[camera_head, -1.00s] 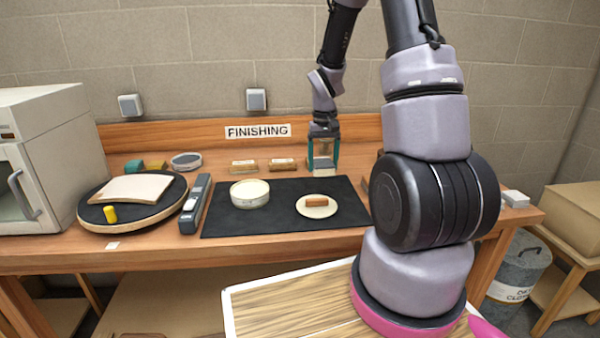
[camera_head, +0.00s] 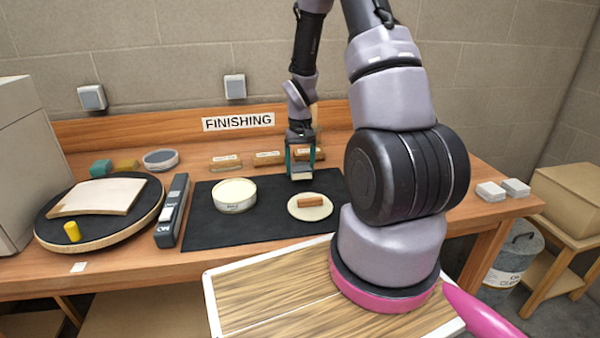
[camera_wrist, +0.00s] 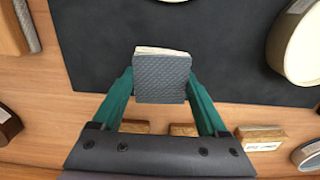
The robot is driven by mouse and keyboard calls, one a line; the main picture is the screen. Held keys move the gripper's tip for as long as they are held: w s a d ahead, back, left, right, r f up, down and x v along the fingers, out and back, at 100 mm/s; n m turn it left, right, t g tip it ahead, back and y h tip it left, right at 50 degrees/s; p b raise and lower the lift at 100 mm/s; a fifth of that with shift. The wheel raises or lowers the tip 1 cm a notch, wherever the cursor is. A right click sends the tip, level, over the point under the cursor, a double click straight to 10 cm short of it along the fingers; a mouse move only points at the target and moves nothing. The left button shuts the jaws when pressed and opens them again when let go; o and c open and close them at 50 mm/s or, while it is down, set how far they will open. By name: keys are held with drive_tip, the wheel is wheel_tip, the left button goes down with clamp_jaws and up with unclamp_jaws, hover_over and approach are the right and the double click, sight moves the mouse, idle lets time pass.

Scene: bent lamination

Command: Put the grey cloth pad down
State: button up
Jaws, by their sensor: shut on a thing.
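My gripper (camera_head: 301,168) is shut on the grey cloth pad, over the back part of the black mat (camera_head: 210,228). In the wrist view, the pad (camera_wrist: 161,80) sits between the two teal fingertips of my gripper (camera_wrist: 161,84). Its face is grey and textured, with a pale strip along its far edge. In the head view the pad (camera_head: 302,176) is small at the fingertips. I cannot tell whether it touches the mat.
A round tin (camera_head: 235,195) stands on the mat, left of my gripper. A pale disc (camera_head: 296,211) bearing a brown block (camera_head: 311,202) lies in front. Labelled wooden blocks (camera_head: 225,161) line the back. The mat's front middle is clear.

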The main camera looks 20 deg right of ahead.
drive_tip(key=shift+f, duration=1.1)
drive_tip(key=shift+f, duration=0.1)
drive_tip(key=o, duration=1.1)
wheel_tip(320, 180, up, 12)
wheel_tip(320, 180, up, 16)
drive_tip(key=m+t, duration=0.1)
drive_tip(key=t, duration=0.2)
hover_over(300, 166)
drive_tip(key=s+a, duration=0.3)
drive_tip(key=s, duration=0.3)
drive_tip(key=shift+s+a+r+m+t+y, duration=0.15)
drive_tip(key=shift+s+a+r+t+y, duration=0.4)
drive_tip(key=shift+s+r, duration=1.5)
drive_tip(key=shift+s+a+r+m+t+y, duration=0.15)
drive_tip(key=shift+s+a+r+t, duration=0.8)
drive_tip(key=shift+s+r, duration=1.15)
drive_tip(key=shift+s+a+r+m+t+y, duration=0.25)
drive_tip(key=shift+s+a+r+t, duration=0.75)
drive_tip(key=shift+s, duration=1.75)
drive_tip(key=shift+d+r+g, duration=0.2)
drive_tip(key=shift+r+g, duration=0.1)
drive_tip(key=shift+g, duration=0.1)
